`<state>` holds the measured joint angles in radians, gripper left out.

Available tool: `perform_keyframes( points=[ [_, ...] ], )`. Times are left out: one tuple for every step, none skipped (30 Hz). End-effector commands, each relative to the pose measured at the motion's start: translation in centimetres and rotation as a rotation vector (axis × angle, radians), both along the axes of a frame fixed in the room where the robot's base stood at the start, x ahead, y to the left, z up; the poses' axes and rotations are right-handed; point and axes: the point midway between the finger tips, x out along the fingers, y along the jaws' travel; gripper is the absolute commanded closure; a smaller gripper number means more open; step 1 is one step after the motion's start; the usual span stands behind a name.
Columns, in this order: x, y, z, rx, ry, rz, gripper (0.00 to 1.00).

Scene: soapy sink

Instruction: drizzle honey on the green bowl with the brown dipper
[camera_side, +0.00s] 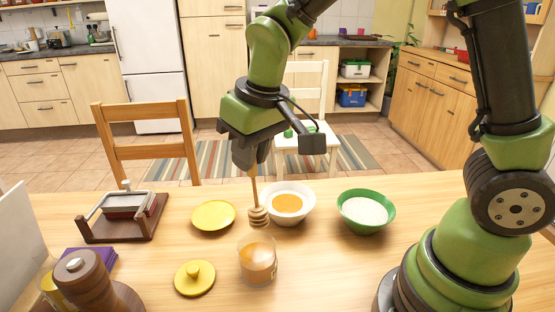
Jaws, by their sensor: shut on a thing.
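My gripper (252,170) points down and is shut on the upper end of the brown dipper (258,216). The dipper hangs nearly upright, with its ridged head just above the mouth of a glass jar of honey (258,264). Whether the head is clear of the jar's rim is hard to tell. The green bowl (344,220) stands on the table to the right, filled with something white and grainy. My gripper is to the left of the green bowl and higher than it.
A white bowl with orange contents (287,219) stands between the jar and the green bowl. A yellow plate (213,215) and a yellow knobbed lid (195,280) lie to the left. A brown rack (122,225) and a wooden grinder (85,277) stand further left.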

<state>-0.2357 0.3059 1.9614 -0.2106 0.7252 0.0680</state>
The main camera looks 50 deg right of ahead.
Motion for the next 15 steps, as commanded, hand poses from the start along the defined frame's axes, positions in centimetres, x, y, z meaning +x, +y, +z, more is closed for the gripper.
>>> perform_keyframes(
  points=[
    [0.1, 0.6, 0.3, 0.001, 0.008, 0.002, 1.0],
    [0.2, 0.9, 0.5, 0.001, 0.014, 0.001, 1.0],
    [0.2, 1.1, 0.5, 0.0, 0.02, -0.001, 1.0],
    [0.2, 1.2, 0.5, 0.001, 0.024, -0.003, 1.0],
    [0.2, 1.3, 0.5, 0.001, 0.025, -0.004, 1.0],
    [0.2, 1.3, 0.4, 0.0, 0.027, -0.005, 1.0],
    [0.1, 1.3, 0.2, 0.001, 0.029, -0.006, 1.0],
    [0.1, 1.3, 0.0, 0.001, 0.029, -0.006, 1.0],
    [0.1, 1.3, -0.3, 0.0, 0.029, -0.006, 1.0],
    [0.1, 1.2, -0.6, 0.0, 0.03, -0.006, 1.0],
    [0.1, 1.2, -0.9, -0.001, 0.029, -0.005, 1.0],
    [0.1, 1.2, -1.3, -0.001, 0.03, -0.005, 1.0],
    [0.1, 1.2, -1.6, -0.001, 0.03, -0.005, 1.0],
    [0.1, 1.2, -2.0, 0.0, 0.03, -0.006, 1.0],
    [0.1, 1.2, -2.4, 0.0, 0.031, -0.006, 1.0]
  ],
)
